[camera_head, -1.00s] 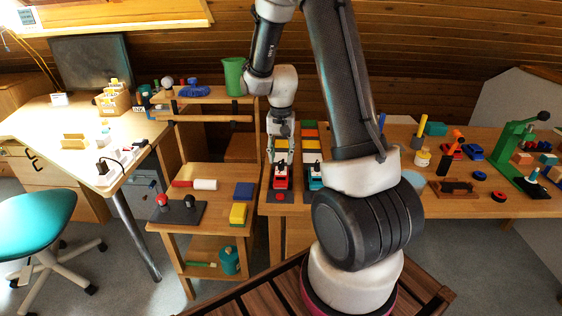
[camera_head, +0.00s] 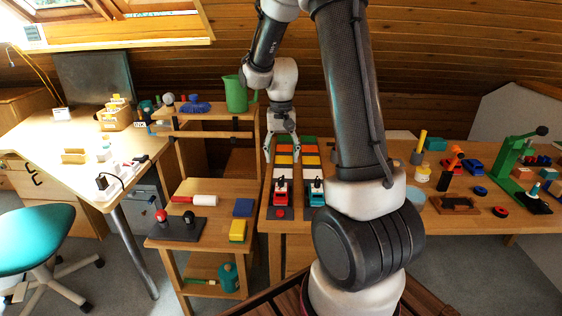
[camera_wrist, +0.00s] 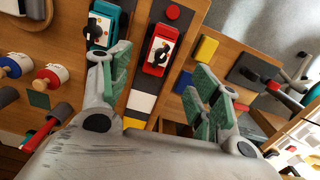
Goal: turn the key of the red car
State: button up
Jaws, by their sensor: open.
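The red car (camera_head: 281,191) stands at the near end of a lane of coloured tiles on the bench. In the wrist view the red car (camera_wrist: 157,56) shows a white plate with a dark key (camera_wrist: 160,50) on top. My gripper (camera_head: 281,158) is open and empty, its fingers spread on either side of the lane, behind and above the car. In the wrist view my gripper's green-padded fingers (camera_wrist: 162,80) frame the lane, with the red car beyond them, apart from both.
A teal car (camera_head: 315,192) stands in the neighbouring lane, close on the right. A red button (camera_head: 280,213) sits in front of the red car. A side shelf holds a yellow block (camera_head: 237,231), a blue block (camera_head: 243,207) and a green jug (camera_head: 236,94).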

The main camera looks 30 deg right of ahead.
aim_at(281, 178)
jog(key=n, duration=0.1)
jog(key=f+n, duration=0.1)
jog(key=shift+s+n, duration=0.1)
jog(key=shift+n, duration=0.3)
jog(key=n, duration=0.2)
jog(key=shift+f+n, duration=0.3)
jog(key=shift+n, duration=0.1)
jog(key=n, duration=0.2)
jog(key=shift+f+n, duration=0.15)
jog(key=shift+n, duration=0.25)
jog(key=n, duration=0.4)
jog(key=shift+w+f+n, duration=0.1)
jog(key=shift+w+n, duration=0.25)
jog(key=shift+n, duration=0.05)
jog(key=shift+f, duration=0.2)
notch_tip(281, 178, down, 7)
jog(key=shift+f, duration=0.15)
grip_shut()
